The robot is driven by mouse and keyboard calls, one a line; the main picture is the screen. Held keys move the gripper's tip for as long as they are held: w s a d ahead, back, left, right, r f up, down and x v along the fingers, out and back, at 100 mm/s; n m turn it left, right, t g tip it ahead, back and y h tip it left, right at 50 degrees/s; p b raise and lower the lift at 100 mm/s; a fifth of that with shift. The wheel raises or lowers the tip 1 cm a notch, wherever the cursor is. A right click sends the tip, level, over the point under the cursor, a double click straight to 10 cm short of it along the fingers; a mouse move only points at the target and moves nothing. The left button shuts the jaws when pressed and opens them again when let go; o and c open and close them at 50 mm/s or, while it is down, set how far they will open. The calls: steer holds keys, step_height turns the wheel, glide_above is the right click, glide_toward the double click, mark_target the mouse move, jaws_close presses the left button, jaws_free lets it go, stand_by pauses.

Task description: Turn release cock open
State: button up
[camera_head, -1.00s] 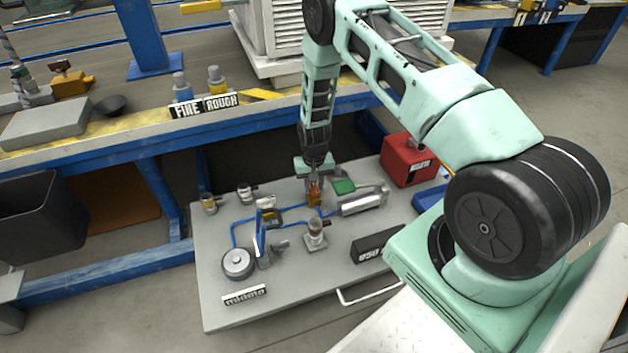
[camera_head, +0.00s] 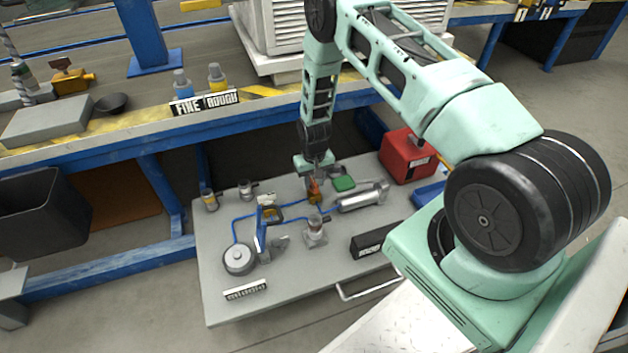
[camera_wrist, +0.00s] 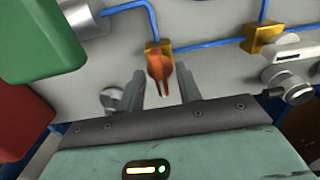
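The release cock appears to be the small orange-brown lever on a brass block (camera_wrist: 160,66), with blue tubing running into the block. In the head view the same orange part (camera_head: 315,191) is at the middle of the grey board, directly below my gripper. My gripper (camera_wrist: 162,84) has its two fingers apart, one on each side of the lever's tip. A gap shows on both sides of the lever, so the fingers do not grip it. In the head view my gripper (camera_head: 316,178) points down at the board and partly hides the lever.
The grey board (camera_head: 215,300) also bears a silver cylinder (camera_head: 360,198), a green block (camera_head: 343,183), a black box (camera_head: 372,243), a round gauge (camera_head: 238,259) and several fittings. A red box (camera_head: 406,158) stands at the back right. A workbench edge (camera_head: 250,118) runs behind.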

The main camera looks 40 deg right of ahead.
mark_target(314, 182)
step_height(314, 182, up, 17)
steer(key=p, duration=0.5)
steer(key=shift+r, duration=0.2)
stand_by(0.5)
